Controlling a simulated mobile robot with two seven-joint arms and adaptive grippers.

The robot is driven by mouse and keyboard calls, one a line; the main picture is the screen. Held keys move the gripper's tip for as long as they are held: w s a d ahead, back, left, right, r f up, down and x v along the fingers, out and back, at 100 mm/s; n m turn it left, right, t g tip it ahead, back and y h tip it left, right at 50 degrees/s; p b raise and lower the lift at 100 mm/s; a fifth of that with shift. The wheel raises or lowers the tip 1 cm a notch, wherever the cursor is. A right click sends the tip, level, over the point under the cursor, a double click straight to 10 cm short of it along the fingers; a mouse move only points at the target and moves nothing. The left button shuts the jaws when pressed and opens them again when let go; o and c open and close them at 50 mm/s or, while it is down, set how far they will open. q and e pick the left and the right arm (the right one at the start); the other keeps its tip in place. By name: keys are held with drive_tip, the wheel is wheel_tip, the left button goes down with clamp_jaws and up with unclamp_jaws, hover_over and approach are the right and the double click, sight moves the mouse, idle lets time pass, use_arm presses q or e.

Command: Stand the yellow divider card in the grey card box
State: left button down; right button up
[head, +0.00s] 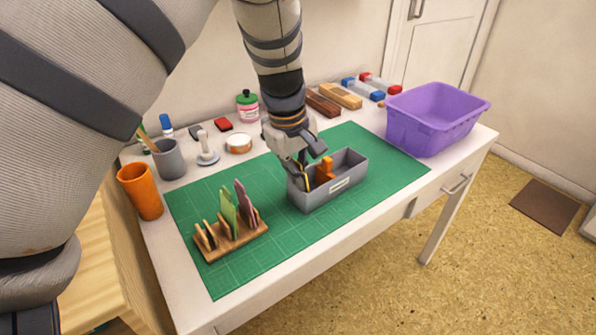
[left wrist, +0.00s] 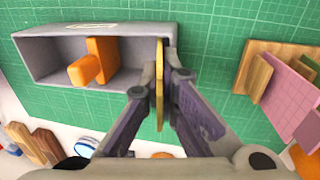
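The grey card box (head: 345,185) stands on the green mat, with an orange block-like piece (head: 325,169) inside it. My left gripper (head: 303,165) is at the left end of the box in the head view. In the left wrist view its fingers (left wrist: 159,88) are shut on the yellow divider card (left wrist: 159,70), seen edge-on. The card's far part lies within the end of the box (left wrist: 60,40), close beside the end wall. Whether its lower edge touches the box floor is hidden. My right gripper is not in view.
A wooden rack (head: 235,243) holds green (head: 228,208) and pink cards at the mat's left. A purple tub (head: 435,115) stands at the right. An orange cup (head: 141,192), a grey cup (head: 168,159) and stamping supplies line the back and left. The mat's front is clear.

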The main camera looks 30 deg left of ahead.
use_arm(q)
drive_tip(key=c, duration=1.7)
unclamp_jaws()
drive_tip(key=shift+s+d+f+g, duration=0.1)
drive_tip(key=shift+s+f+g, duration=0.1)
drive_tip(key=shift+f, duration=0.25)
drive_tip(key=shift+s+d+f+g, duration=0.1)
drive_tip(key=shift+s+f, duration=0.05)
drive_tip(key=shift+f, duration=0.25)
drive_tip(key=shift+a, duration=0.1)
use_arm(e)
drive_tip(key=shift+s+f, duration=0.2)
use_arm(q)
drive_tip(key=shift+w+f, duration=0.1)
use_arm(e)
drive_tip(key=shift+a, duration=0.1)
use_arm(q)
drive_tip(key=shift+w+a+r, duration=0.1)
drive_tip(key=shift+w+r, duration=0.1)
drive_tip(key=shift+r, duration=0.35)
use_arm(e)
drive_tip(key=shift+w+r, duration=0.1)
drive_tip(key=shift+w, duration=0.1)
